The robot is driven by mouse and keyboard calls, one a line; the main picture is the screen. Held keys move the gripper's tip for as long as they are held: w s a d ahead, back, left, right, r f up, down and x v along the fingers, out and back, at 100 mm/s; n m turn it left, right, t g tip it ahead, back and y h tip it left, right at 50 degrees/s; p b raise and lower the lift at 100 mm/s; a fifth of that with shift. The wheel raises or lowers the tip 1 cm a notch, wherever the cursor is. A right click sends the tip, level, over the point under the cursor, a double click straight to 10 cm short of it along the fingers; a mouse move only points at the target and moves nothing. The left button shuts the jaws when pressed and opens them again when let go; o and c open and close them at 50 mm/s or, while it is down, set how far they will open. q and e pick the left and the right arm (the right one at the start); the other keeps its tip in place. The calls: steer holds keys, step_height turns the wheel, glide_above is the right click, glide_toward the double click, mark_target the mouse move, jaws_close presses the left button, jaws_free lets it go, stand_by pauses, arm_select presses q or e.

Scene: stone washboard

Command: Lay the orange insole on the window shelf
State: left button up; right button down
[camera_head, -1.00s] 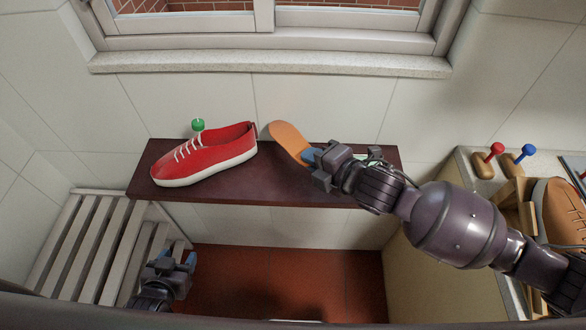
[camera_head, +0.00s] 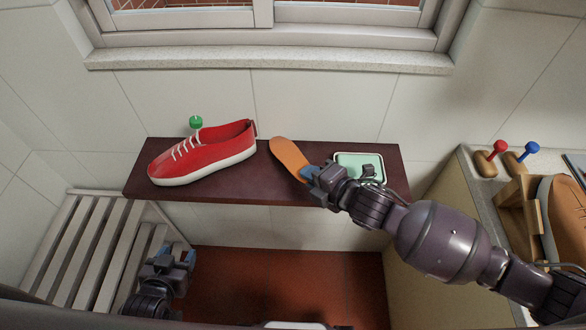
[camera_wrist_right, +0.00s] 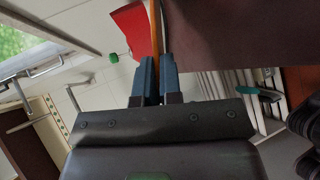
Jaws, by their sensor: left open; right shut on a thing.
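The orange insole (camera_head: 288,157) is held by one end in my right gripper (camera_head: 309,174), over the dark wooden shelf. In the right wrist view the insole (camera_wrist_right: 155,30) stands edge-on between the blue fingertips (camera_wrist_right: 153,78). I cannot tell whether it touches the wood. The window shelf (camera_head: 270,61) is the pale stone ledge under the window, bare and above the insole in the head view. My left gripper (camera_head: 174,259) is open and empty at the lower left, by the slatted bench.
A red shoe (camera_head: 205,155) stands on the dark shelf (camera_head: 235,190), with a green knob (camera_head: 196,122) behind it. A mint tray (camera_head: 358,166) lies right of the insole. A counter at the right holds a brown shoe (camera_head: 562,222) and shoe trees with red and blue knobs (camera_head: 529,150).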

steer(key=c, duration=1.4)
jaws_free()
steer(key=shift+w, duration=0.1)
steer(key=shift+c, duration=0.2)
steer(key=p+v, duration=0.2)
steer(key=v, duration=0.6)
step_height(320, 180, up, 7)
steer(key=s+d, duration=0.2)
